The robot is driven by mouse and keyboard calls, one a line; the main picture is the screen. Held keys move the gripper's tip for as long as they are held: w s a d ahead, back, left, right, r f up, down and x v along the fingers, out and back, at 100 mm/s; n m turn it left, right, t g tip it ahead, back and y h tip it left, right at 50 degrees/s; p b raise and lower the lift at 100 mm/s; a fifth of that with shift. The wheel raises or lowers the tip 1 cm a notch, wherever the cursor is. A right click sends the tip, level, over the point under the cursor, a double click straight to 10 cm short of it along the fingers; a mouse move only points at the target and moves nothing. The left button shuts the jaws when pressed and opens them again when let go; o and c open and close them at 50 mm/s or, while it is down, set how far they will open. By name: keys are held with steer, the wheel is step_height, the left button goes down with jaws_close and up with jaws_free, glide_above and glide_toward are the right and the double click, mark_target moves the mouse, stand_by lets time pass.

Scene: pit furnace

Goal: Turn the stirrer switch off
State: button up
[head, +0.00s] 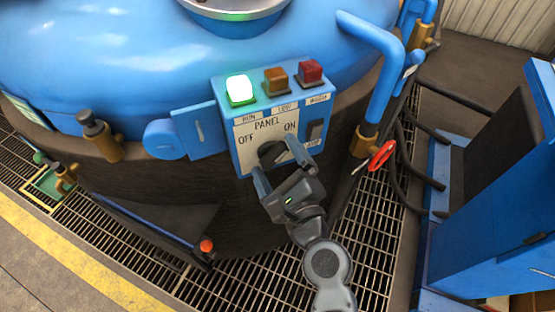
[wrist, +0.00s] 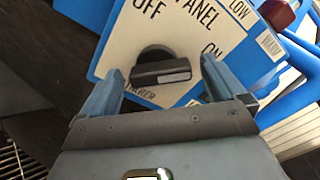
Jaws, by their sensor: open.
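The control panel (head: 258,140) is a blue box with a white face marked PANEL, OFF at left and ON at right. Its black rotary knob (head: 268,152) sits below and between these words. In the wrist view the knob (wrist: 160,68) has a bar handle lying nearly level, one end towards the ON side. A label below it is partly hidden and seems to end in "RRER". My gripper (head: 277,165) is open in front of the panel's lower part. In the wrist view its fingers (wrist: 160,72) stand either side of the knob, with gaps; I see no contact.
On the panel's top, a green lamp (head: 240,90) glows; amber (head: 276,80) and red (head: 310,73) ones look unlit. The blue vessel (head: 130,60) fills the back. A red valve wheel (head: 382,155) and blue cabinet (head: 490,215) stand right.

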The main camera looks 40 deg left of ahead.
steer(key=shift+c, duration=0.4)
steer(key=c, duration=1)
steer(key=shift+o, duration=0.2)
steer(key=shift+f+n+b, duration=0.1)
steer(key=shift+n+b, duration=0.2)
steer(key=n+b, duration=0.1)
steer(key=n, duration=0.2)
steer(key=shift+b, duration=0.4)
steer(key=n+b, duration=0.3)
steer(key=n, duration=0.2)
steer(key=shift+s+b, duration=0.1)
steer(key=shift+b, duration=0.2)
steer(key=n+b, duration=0.4)
steer(key=n, duration=0.1)
steer(key=shift+s+a+f+n, duration=0.1)
steer(key=shift+n, duration=0.3)
steer(key=shift+n+b, duration=1.1)
steer(key=shift+n, duration=0.8)
